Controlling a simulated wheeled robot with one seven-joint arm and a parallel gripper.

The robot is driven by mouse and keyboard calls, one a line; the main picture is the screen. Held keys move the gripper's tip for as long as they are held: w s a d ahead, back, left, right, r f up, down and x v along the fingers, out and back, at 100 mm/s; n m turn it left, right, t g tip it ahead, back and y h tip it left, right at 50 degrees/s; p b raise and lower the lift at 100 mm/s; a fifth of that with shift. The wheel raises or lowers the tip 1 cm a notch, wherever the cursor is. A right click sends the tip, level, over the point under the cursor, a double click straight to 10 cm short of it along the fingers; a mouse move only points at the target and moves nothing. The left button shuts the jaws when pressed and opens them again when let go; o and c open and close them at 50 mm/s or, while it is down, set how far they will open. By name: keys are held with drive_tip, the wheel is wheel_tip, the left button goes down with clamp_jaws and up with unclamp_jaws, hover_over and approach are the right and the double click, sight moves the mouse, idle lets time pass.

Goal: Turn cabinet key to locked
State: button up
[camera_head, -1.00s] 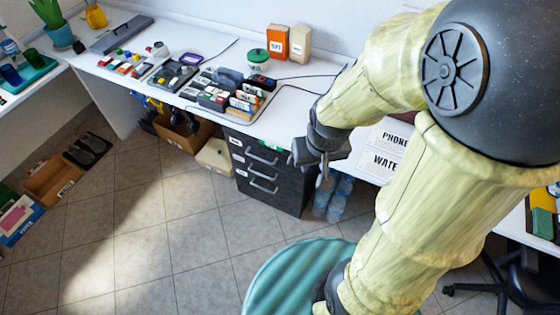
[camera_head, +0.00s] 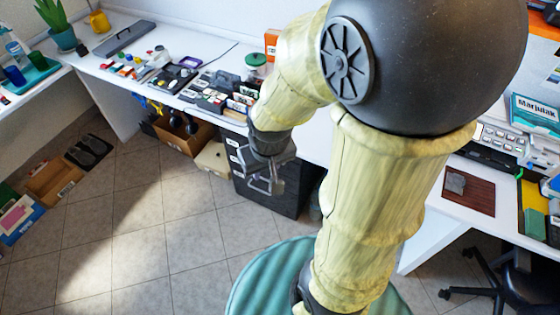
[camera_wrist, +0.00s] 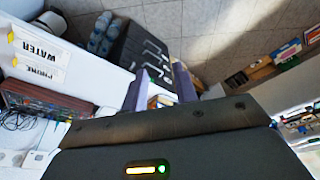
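The dark drawer cabinet (camera_head: 238,160) stands on the floor under the desk, partly hidden by my arm in the head view. In the wrist view the cabinet (camera_wrist: 130,42) lies beyond my fingers, with several light handles on its front. I cannot make out a key or a lock in either view. My gripper (camera_head: 267,184) is in front of the cabinet in the head view. In the wrist view my gripper (camera_wrist: 160,88) has its two purple-grey fingers apart, with nothing held between them. How far the fingertips are from the cabinet is hard to tell.
The white desk (camera_head: 185,100) above carries a tray of several small boxes (camera_head: 225,95). A brown box (camera_head: 185,133) and a cream case (camera_head: 213,158) stand left of the cabinet. Water bottles (camera_wrist: 103,35) are beside it. The tiled floor (camera_head: 190,225) in front is clear.

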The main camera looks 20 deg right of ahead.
drive_tip(key=shift+f, duration=0.1)
drive_tip(key=w+f+m+t+h+b, duration=0.1)
drive_tip(key=w+f+m+t+b, duration=0.1)
drive_tip(key=w+f+b, duration=0.5)
drive_tip(key=w+f+m+t+h+b, duration=0.1)
drive_tip(key=w+f+m+t+b, duration=0.15)
drive_tip(key=f+b, duration=0.5)
drive_tip(key=w+f+m+t+h+b, duration=0.1)
drive_tip(key=w+f+m+b, duration=0.1)
drive_tip(key=w+f+b, duration=0.6)
drive_tip(key=d+f+m+t+h+b, duration=0.1)
drive_tip(key=d+f+m+h+b, duration=0.1)
drive_tip(key=f+h+b, duration=0.3)
drive_tip(key=d+f+m+t+h+b, duration=0.2)
drive_tip(key=f+h+b, duration=0.4)
drive_tip(key=f+b, duration=0.3)
wheel_tip(320, 180, down, 3)
drive_tip(key=shift+s+d+f, duration=0.15)
drive_tip(key=shift+s+d, duration=0.2)
drive_tip(key=shift+s, duration=0.05)
drive_tip(key=b+x, duration=0.4)
drive_tip(key=x, duration=1.3)
drive_tip(key=shift+d, duration=0.2)
